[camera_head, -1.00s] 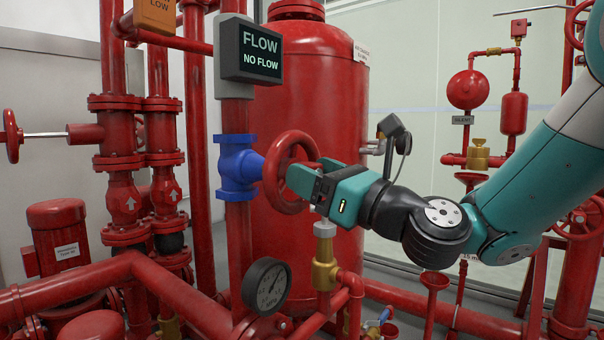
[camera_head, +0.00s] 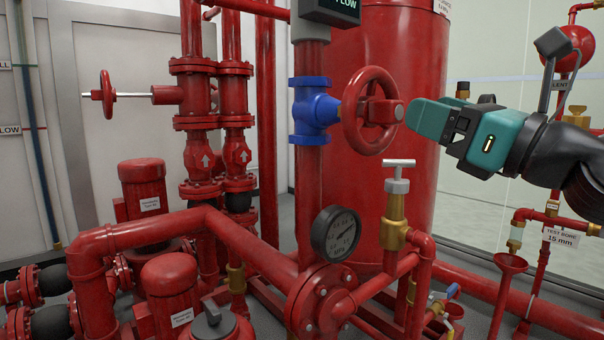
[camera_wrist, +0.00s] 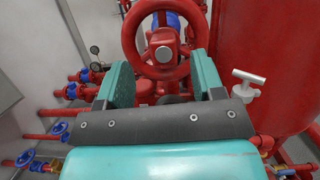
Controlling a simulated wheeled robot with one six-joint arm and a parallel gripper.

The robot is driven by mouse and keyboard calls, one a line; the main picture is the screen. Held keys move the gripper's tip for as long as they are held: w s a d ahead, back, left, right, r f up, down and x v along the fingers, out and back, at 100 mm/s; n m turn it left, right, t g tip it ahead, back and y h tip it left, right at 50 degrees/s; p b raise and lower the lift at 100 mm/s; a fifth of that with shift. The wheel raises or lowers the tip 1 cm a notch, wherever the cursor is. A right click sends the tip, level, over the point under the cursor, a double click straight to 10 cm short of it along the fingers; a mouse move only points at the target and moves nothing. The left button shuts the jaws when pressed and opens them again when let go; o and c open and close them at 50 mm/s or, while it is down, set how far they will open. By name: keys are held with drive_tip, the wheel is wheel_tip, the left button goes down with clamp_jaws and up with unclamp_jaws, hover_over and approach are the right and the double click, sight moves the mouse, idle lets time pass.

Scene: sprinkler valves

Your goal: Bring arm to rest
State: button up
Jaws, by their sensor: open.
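My gripper (camera_head: 420,117) is at the right in the head view, its teal fingers pointing left at the red handwheel (camera_head: 369,111) on the blue valve (camera_head: 314,111). The fingertips are close to the wheel's hub and appear just apart from it. In the wrist view my gripper (camera_wrist: 163,80) has its two teal fingers spread wide with nothing between them. The red handwheel (camera_wrist: 133,43) stands beyond the fingertips, with its grey hub in the middle.
A brass valve with a white T-handle (camera_head: 398,163) stands below my gripper, near a pressure gauge (camera_head: 336,232). A large red tank (camera_head: 400,50) is behind the wheel. A red funnel (camera_head: 508,265) and thin pipes stand at the lower right. Red pipes fill the lower left.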

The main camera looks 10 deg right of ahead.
drive_tip(key=s+a+f+n+g, duration=0.3)
drive_tip(key=a+f+n+g, duration=0.25)
drive_tip(key=f+n, duration=0.35)
drive_tip(key=s+a+f+n+g, duration=0.2)
drive_tip(key=a+f+n+g, duration=0.4)
drive_tip(key=n, duration=0.6)
drive_tip(key=s+d+f+n+g+h+p, duration=0.25)
drive_tip(key=s+f+n+g+h, duration=0.6)
drive_tip(key=n, duration=0.65)
wheel_tip(320, 180, up, 38)
drive_tip(key=s+t+y+p, duration=0.1)
drive_tip(key=p, duration=3.6)
drive_tip(key=shift+d+f+t+y, duration=0.15)
drive_tip(key=shift+f+t+y, duration=0.1)
drive_tip(key=shift+t+y, duration=0.1)
